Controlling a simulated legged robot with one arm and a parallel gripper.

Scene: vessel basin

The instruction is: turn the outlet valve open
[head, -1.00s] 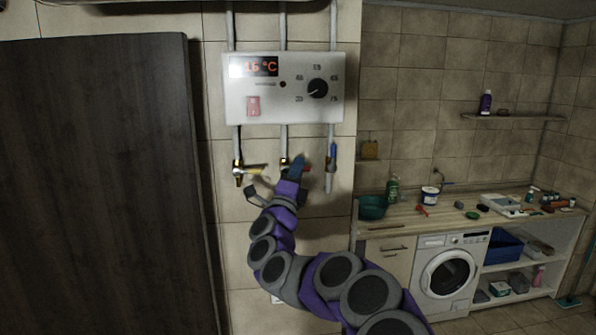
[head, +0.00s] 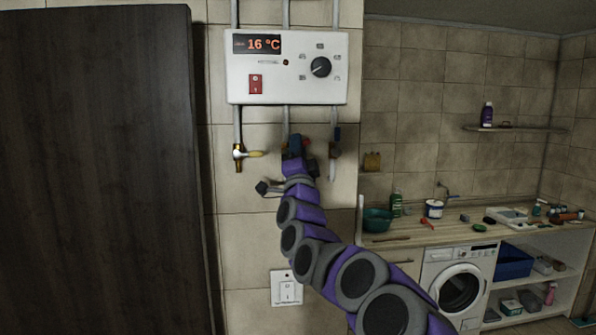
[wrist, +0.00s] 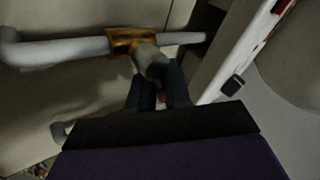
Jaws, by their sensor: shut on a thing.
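Three pipes run below a white water heater (head: 288,67). The left pipe has a brass valve (head: 238,153) with a yellow handle pointing right. The right pipe has a valve (head: 335,150) with a dark blue handle pointing up. My gripper (head: 296,143) is at the middle pipe's valve and hides most of it. In the wrist view, the dark fingers of my gripper (wrist: 157,88) are shut around a part just below a brass fitting (wrist: 131,42). A bit of red shows between them. No label shows which valve is the outlet.
The heater display reads 16 °C, above a red switch (head: 255,84) and a black knob (head: 320,67). A dark cabinet (head: 100,170) stands close on the left. A wall socket (head: 286,288) is below. A counter (head: 410,232) and washing machine (head: 460,285) are at right.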

